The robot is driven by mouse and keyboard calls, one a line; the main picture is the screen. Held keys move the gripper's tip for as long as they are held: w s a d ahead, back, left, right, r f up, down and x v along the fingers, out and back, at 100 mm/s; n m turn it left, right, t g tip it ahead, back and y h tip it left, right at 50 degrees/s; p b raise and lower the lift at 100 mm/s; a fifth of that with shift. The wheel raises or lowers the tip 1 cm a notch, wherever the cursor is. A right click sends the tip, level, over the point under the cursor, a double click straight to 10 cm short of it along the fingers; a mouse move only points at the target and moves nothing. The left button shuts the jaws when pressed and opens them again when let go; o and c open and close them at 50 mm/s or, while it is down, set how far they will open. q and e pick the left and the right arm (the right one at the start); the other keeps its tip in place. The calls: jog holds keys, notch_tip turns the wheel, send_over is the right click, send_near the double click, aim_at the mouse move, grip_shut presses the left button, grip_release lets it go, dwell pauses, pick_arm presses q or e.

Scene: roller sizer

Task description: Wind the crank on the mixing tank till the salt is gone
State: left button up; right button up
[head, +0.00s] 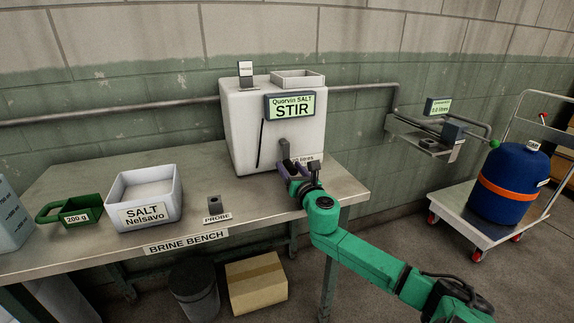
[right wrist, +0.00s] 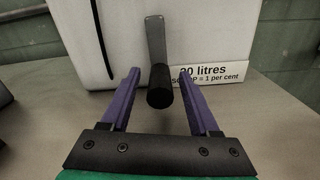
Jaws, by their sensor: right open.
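My right gripper (head: 293,168) is at the tank's front. In the right wrist view its purple fingers (right wrist: 163,88) are open, with the handle's end showing between them and space on both sides. I cannot tell whether salt is in the tank. My left gripper is not in view.
A white salt tub (head: 146,219), a green scoop (head: 83,211) marked 200 g and a probe holder (head: 214,205) are on the brine bench (head: 110,246). A cardboard box (head: 256,285) and bin (head: 194,290) stand below. A blue drum (head: 507,200) is on a trolley at right.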

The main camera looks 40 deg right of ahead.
aim_at(286, 163)
jog(key=shift+x, duration=1.6)
grip_shut()
jog(key=shift+a, duration=0.15)
